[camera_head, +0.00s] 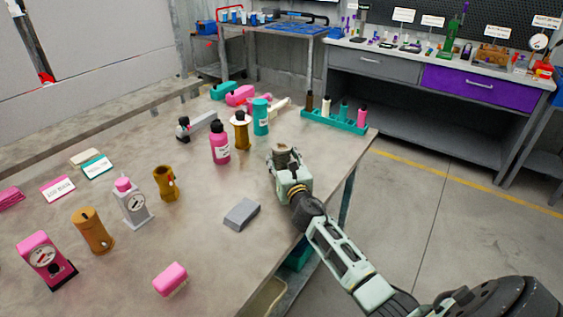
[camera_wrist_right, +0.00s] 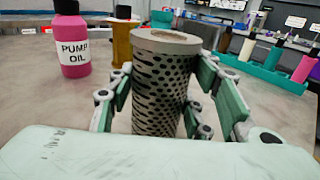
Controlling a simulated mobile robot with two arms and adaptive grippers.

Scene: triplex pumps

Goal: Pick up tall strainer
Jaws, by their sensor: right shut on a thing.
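The tall strainer (camera_wrist_right: 160,85) is a perforated metal cylinder with a pale flat rim on top. In the right wrist view it stands upright between the two fingers of my right gripper (camera_wrist_right: 165,105), which is shut on it. In the head view my right gripper (camera_head: 285,162) is over the right part of the table, and only the strainer's brownish top (camera_head: 281,150) shows there. I cannot tell whether its bottom touches the table. My left gripper is not in view.
A pink pump oil bottle (camera_head: 220,142) and a brass spool-shaped part (camera_head: 241,130) stand behind the gripper. A teal rack (camera_head: 335,120) holds several small cylinders near the far right edge. A grey block (camera_head: 241,214) lies in front. The table's right edge is close by.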

